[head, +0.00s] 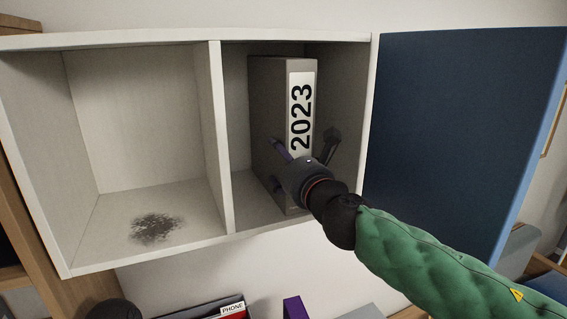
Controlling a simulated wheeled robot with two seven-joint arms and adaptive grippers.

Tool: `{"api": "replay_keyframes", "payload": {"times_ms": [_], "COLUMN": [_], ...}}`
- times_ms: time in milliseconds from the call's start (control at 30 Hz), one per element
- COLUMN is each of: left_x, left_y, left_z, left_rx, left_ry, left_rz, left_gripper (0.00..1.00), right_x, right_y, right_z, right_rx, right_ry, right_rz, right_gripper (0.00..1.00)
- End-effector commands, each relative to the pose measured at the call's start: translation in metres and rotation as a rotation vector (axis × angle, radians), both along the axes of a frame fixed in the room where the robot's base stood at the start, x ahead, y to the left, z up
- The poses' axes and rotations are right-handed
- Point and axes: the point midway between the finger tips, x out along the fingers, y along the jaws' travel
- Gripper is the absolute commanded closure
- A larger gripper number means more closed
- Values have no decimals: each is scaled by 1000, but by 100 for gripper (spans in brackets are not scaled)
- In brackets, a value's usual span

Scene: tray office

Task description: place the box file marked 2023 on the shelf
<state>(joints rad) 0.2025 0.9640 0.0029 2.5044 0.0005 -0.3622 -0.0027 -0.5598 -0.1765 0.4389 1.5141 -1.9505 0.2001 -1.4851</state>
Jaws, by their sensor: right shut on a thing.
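The grey box file marked 2023 (267,115) stands upright in the right compartment of the white shelf (216,140), its white label (302,110) facing out. My right gripper (304,143) is at the lower half of its spine, one finger on each side, and is shut on it. The gripper and wrist hide the lower part of the spine. From this view I cannot tell for certain whether the file's bottom rests on the shelf floor.
The left compartment is empty except for a dark smudge (156,228) on its floor. A dark blue panel (450,130) stands right of the shelf. Below are a holder labelled PHONE (232,309) and a purple item (294,307).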

Motion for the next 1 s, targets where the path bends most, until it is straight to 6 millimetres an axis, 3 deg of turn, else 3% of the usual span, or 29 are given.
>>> {"api": "replay_keyframes", "payload": {"times_ms": [67, 100, 167, 667, 1000], "left_x": [1, 1, 1, 1, 1], "left_y": [0, 0, 0, 0, 0], "left_z": [1, 1, 1, 0, 1], "left_rx": [0, 0, 1, 0, 0], "left_ry": [-2, -2, -3, -2, -2], "left_rz": [1, 1, 1, 1, 1], "left_gripper": [60, 60, 60, 60, 60], "right_x": [0, 0, 0, -8, -66], "right_y": [-1, 1, 1, -3, -27], "right_z": [4, -1, 0, 0, 2], "right_rx": [2, -1, -1, 1, 3], "right_ry": [-5, 2, 2, 0, -2], "right_rz": [-1, 1, 1, 1, 1], "right_gripper": [76, 11, 0, 0, 0]}}
